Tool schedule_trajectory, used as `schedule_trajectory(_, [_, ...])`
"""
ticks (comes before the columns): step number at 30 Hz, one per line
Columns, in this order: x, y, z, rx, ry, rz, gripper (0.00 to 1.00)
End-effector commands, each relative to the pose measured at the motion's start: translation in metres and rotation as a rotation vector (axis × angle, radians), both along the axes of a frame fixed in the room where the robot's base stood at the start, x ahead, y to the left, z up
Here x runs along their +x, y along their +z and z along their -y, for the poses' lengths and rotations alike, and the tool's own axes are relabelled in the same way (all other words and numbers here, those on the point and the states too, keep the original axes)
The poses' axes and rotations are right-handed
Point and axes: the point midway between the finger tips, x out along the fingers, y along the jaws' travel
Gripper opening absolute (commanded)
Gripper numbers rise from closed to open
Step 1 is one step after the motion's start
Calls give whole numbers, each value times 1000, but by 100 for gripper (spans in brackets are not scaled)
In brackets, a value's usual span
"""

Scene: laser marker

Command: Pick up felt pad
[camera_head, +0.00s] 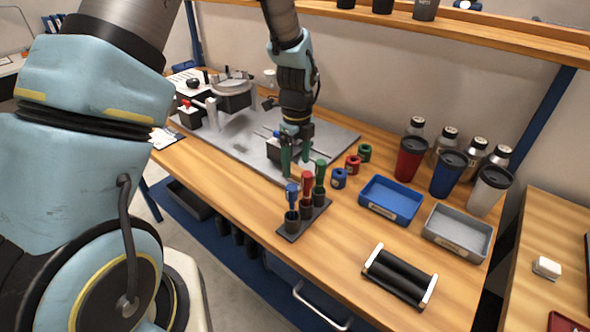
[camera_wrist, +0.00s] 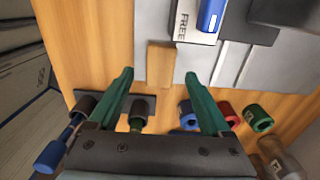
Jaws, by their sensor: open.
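A small flat tan rectangular piece, apparently the felt pad (camera_wrist: 161,62), lies at the edge of the grey metal plate (camera_wrist: 120,40) in the wrist view. My gripper (camera_wrist: 158,78) is open, with its two green fingers apart and nothing held between them. The pad shows in the gap between the fingers, ahead of the tips. In the head view my gripper (camera_head: 296,168) points down over the near right edge of the plate, behind the rack of handled tools. The pad is mostly hidden there by the fingers.
A black rack (camera_head: 290,234) with blue, red and green handled tools stands close in front. Blue (camera_head: 339,178), red and green rings sit just right. A blue tray (camera_head: 391,201), a grey tray (camera_head: 457,232) and several tumblers stand further right. A box marked FREE (camera_wrist: 188,22) lies beyond the pad.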

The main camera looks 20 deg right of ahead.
Motion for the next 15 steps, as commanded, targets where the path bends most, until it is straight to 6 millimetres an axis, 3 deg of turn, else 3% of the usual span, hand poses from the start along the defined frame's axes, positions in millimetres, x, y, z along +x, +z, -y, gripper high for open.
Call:
schedule_trajectory(6, [0,-20,0,1,1,0,82])
schedule_trajectory(13, [0,-23,0,-1,1,2,82])
schedule_trajectory(15, [0,-23,0,-1,1,2,77])
